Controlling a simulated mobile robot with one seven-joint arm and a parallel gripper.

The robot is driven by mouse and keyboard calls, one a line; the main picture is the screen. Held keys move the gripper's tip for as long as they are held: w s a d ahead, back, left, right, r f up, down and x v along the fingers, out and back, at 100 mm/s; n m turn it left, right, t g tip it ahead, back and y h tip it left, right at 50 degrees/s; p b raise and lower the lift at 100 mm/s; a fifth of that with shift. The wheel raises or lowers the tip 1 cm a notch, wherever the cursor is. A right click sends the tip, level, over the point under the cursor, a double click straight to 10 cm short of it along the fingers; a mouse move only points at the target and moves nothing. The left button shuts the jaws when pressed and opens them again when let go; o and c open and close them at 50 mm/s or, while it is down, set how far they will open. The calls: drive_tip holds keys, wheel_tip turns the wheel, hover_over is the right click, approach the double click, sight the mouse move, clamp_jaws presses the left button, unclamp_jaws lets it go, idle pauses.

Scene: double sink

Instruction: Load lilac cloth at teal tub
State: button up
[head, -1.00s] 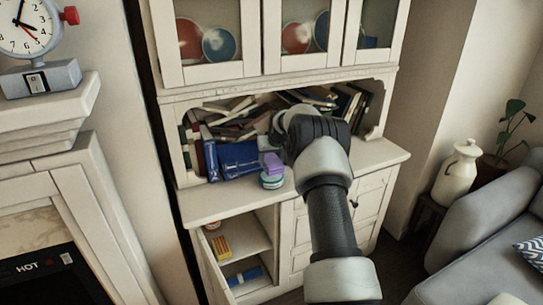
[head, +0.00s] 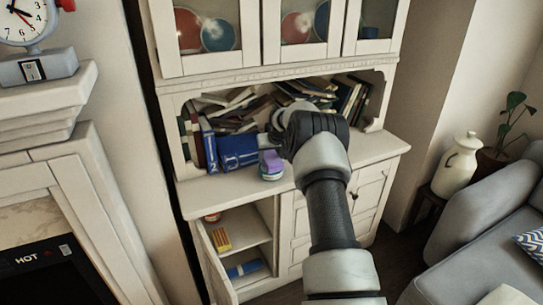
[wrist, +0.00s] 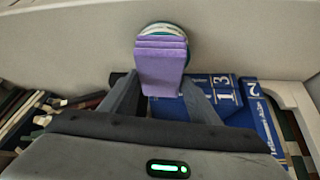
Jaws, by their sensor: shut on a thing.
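The lilac cloth (wrist: 162,66) is a folded purple piece between the fingers of my gripper (wrist: 160,86) in the wrist view. My gripper is shut on it. The cloth's far end overlaps the teal tub (wrist: 188,48), a small round tub with a pale top. In the head view the cloth (head: 272,158) shows at the tub (head: 272,177) on the cabinet counter. The cloth hides part of the tub's opening, so I cannot tell how far inside it is. My arm hides most of the gripper in the head view.
Blue books (head: 237,152) stand close to the left of the tub, with heaped books (head: 240,115) behind. The counter (head: 215,198) is clear at the front left. Below it, an open cupboard (head: 240,220) holds small boxes. Glass doors are above.

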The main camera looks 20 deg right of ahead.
sight(272, 158)
drive_tip(key=shift+s+f+b, duration=0.1)
drive_tip(key=shift+f+b, duration=0.6)
drive_tip(key=shift+f, duration=0.05)
idle(1.9)
drive_tip(key=shift+r+p, duration=1.45)
drive_tip(key=shift+r, duration=2.2)
drive_tip(key=shift+c, duration=0.2)
